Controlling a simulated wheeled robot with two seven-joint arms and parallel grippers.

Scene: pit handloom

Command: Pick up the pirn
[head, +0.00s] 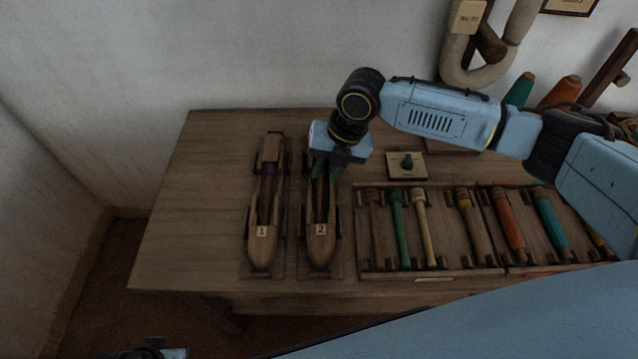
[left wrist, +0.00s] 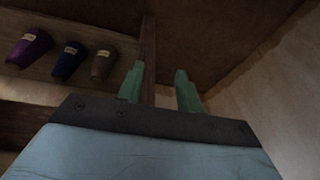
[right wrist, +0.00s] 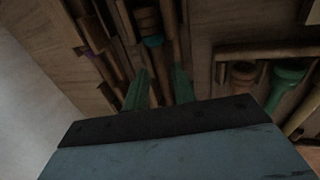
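Two wooden boat-shaped shuttles lie side by side on the table: shuttle 1 (head: 262,242) and shuttle 2 (head: 321,243). A wooden pirn with a teal band (right wrist: 152,41) lies in shuttle 2, ahead of my right fingers in the right wrist view. Shuttle 1 holds a pirn with a purple band (head: 270,170). My right gripper (head: 327,172) is over the far half of shuttle 2, its fingers (right wrist: 160,78) apart; nothing shows gripped between them. My gripper hides part of the pirn in the head view. My left gripper (left wrist: 160,78) is open and empty, away from the shuttles.
A rack (head: 437,273) of several coloured pirns stands right of the shuttles. A small plate with a dark knob (head: 406,164) sits behind it. Coloured cones (head: 561,92) stand at the back right. The left part of the table (head: 195,210) is clear.

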